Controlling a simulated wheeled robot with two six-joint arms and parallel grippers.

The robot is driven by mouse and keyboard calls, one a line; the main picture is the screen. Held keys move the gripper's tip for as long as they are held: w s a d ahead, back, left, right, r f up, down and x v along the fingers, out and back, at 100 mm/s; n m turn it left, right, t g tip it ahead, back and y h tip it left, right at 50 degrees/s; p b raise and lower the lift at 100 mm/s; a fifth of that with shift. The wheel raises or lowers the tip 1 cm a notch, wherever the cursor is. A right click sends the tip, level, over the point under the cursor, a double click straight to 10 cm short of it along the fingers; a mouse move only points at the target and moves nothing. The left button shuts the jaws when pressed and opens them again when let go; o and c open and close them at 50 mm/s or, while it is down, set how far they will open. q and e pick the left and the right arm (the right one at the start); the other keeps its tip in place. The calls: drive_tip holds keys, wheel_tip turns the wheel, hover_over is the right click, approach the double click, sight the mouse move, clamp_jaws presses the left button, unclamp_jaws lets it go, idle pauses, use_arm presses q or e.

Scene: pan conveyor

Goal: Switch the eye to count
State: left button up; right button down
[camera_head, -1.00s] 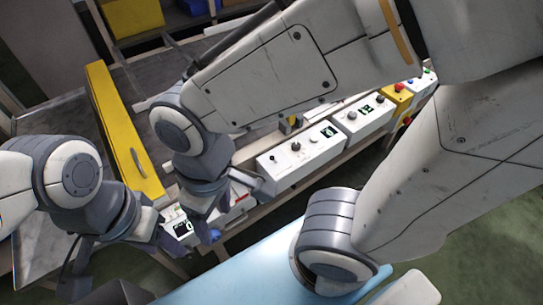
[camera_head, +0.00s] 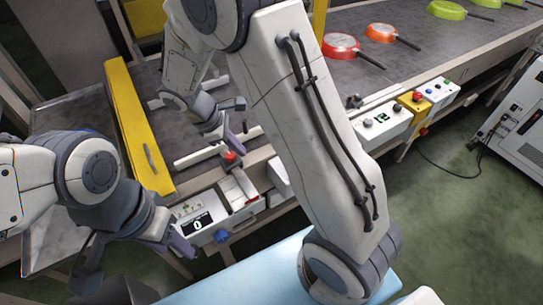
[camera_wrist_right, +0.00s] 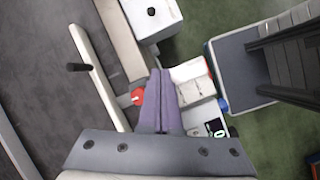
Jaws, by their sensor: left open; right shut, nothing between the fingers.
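A white counter box with a lit display reading 0 (camera_head: 197,221) stands at the near edge of the conveyor; it also shows in the right wrist view (camera_wrist_right: 215,128). A blue knob (camera_head: 221,236) is on its front. Small controls on its top are too small to read, and I cannot tell which part is the eye's switch. My right gripper (camera_head: 226,137) is shut and empty, above the conveyor edge by a red button (camera_head: 231,157). Its purple fingers (camera_wrist_right: 160,100) are together in the wrist view, beside the red button (camera_wrist_right: 137,97). My left gripper (camera_head: 137,262) is open and empty, left of the counter box.
A yellow guard (camera_head: 137,130) stands along the conveyor's left. A red pan (camera_head: 341,46), an orange pan (camera_head: 381,33) and green pans lie on the belt. Another white control box (camera_head: 384,124) and a yellow box (camera_head: 413,104) line the edge. My right arm hides the middle.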

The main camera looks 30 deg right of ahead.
drive_tip(key=shift+w+d+f+n, duration=0.3)
drive_tip(key=shift+w+d+f, duration=0.5)
drive_tip(key=shift+d+f, duration=0.15)
drive_tip(key=x, duration=1)
drive_tip(key=shift+s+d, duration=0.2)
drive_tip(key=shift+s+d+r+p, duration=0.25)
drive_tip(key=shift+d, duration=0.3)
drive_tip(key=shift+s+d+r+p, duration=0.2)
drive_tip(key=shift+s+d+r, duration=0.05)
drive_tip(key=shift+d, duration=0.35)
drive_tip(key=shift+s+d, duration=0.2)
drive_tip(key=shift+d, duration=0.4)
drive_tip(key=shift+r, duration=0.1)
